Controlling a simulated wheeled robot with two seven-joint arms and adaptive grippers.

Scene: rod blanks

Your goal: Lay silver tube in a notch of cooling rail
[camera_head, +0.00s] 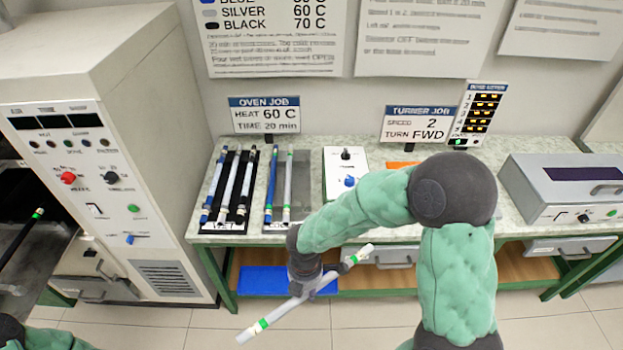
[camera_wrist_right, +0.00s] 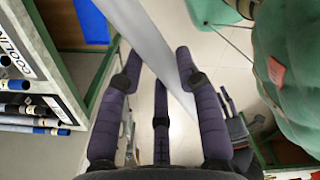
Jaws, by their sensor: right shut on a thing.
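My right gripper (camera_head: 303,284) is shut on a silver tube (camera_head: 262,325) with green bands near its ends. The tube is held tilted in the air in front of the bench, its right end higher in the head view. In the right wrist view the tube (camera_wrist_right: 150,45) passes between the fingers (camera_wrist_right: 158,68). The cooling rail (camera_head: 304,185) lies on the bench, behind the gripper, with a blue tube (camera_head: 271,190) and another silver tube (camera_head: 288,190) at its left side. Its label (camera_wrist_right: 22,45) shows in the wrist view. My left gripper is out of view.
Left of the cooling rail is another rail with several blue, silver and black rods (camera_head: 228,190). A white control box (camera_head: 345,170) stands right of it. The oven (camera_head: 130,150) is at the left, with a black rod (camera_head: 20,245). A blue panel (camera_head: 262,280) lies on the lower shelf.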

